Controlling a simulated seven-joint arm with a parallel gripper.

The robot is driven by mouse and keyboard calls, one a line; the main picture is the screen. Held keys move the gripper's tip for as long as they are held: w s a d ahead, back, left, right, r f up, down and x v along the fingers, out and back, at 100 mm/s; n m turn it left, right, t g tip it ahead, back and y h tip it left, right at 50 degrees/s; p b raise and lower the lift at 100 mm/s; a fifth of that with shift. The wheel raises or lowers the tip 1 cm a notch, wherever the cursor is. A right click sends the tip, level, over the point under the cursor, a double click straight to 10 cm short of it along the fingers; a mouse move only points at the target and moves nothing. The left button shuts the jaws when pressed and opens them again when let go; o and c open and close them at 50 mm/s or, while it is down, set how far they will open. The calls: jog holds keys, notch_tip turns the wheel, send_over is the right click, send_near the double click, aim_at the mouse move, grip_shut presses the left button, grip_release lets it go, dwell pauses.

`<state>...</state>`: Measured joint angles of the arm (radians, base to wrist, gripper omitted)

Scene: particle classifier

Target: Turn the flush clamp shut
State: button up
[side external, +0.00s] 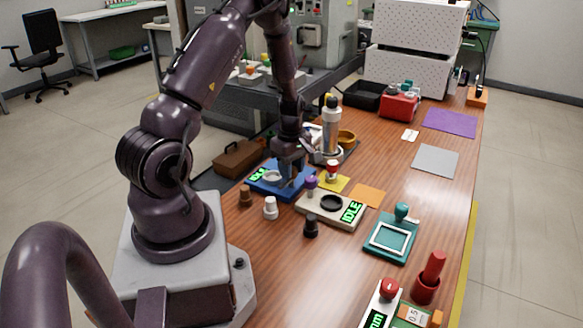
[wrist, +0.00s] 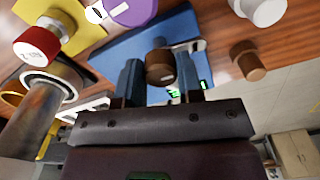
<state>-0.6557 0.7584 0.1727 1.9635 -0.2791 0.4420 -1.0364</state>
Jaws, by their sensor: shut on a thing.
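My gripper (side external: 289,168) is low over the blue device (side external: 266,190), which has a green display and a pale ring. In the wrist view, the fingers of my gripper (wrist: 160,82) stand on either side of a dark brown round knob (wrist: 160,66) and are shut on it. The knob is over the blue device (wrist: 110,58). The knob's lower part and its mount are hidden. I cannot tell for sure whether this knob is the flush clamp, or how far it is turned.
A brown peg (side external: 245,196), a white peg (side external: 270,208) and a black peg (side external: 311,227) stand nearby. A pale IDLE device (side external: 325,210) is to the right.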

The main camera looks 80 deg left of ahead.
jog(key=m, duration=1.2)
jog(key=shift+m, duration=2.2)
jog(key=o, duration=0.9)
jog(key=shift+r, duration=0.1)
notch_tip(320, 180, up, 13)
jog(key=shift+f, duration=0.1)
